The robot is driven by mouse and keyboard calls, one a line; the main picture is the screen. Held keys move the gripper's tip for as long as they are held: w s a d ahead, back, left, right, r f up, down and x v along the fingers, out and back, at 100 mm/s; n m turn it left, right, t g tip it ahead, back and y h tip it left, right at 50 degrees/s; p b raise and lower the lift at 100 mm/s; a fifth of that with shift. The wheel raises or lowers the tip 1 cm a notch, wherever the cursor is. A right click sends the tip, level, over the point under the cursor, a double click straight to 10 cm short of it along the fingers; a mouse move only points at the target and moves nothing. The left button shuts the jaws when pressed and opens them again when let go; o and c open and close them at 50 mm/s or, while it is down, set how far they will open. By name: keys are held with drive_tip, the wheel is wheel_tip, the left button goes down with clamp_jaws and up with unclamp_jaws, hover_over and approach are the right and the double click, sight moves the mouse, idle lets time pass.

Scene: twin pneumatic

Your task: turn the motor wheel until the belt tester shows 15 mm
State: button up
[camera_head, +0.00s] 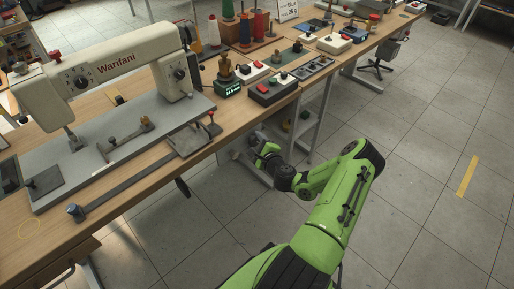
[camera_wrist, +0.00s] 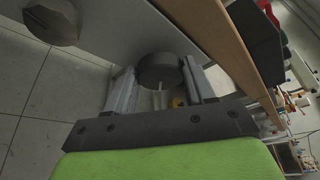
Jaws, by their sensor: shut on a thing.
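My gripper (camera_head: 260,147) is low beside the front edge of the bench, under the tabletop. In the wrist view its two grey fingers stand on either side of a dark round wheel (camera_wrist: 158,69), which looks like the motor wheel, and are shut on it. In the head view the wheel is hidden or too small to make out. The belt tester seems to be the small dark device with a lit green display (camera_head: 229,88) on the bench; its figures are too small to read.
A large white sewing machine (camera_head: 120,68) stands on the wooden bench at left. A box with a red button (camera_head: 272,91) sits near the bench edge above my gripper. A bench leg (camera_head: 322,115) stands close by.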

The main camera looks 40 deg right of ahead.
drive_tip(key=shift+f+n+h+b, duration=0.2)
drive_tip(key=shift+n+h+b, duration=0.1)
drive_tip(key=shift+n+b, duration=0.55)
drive_tip(key=o, duration=1)
drive_tip(key=shift+r, duration=0.1)
drive_tip(key=shift+o, duration=0.2)
drive_tip(key=p+v, duration=0.4)
drive_tip(key=v, duration=1.2)
drive_tip(key=shift+f, duration=0.25)
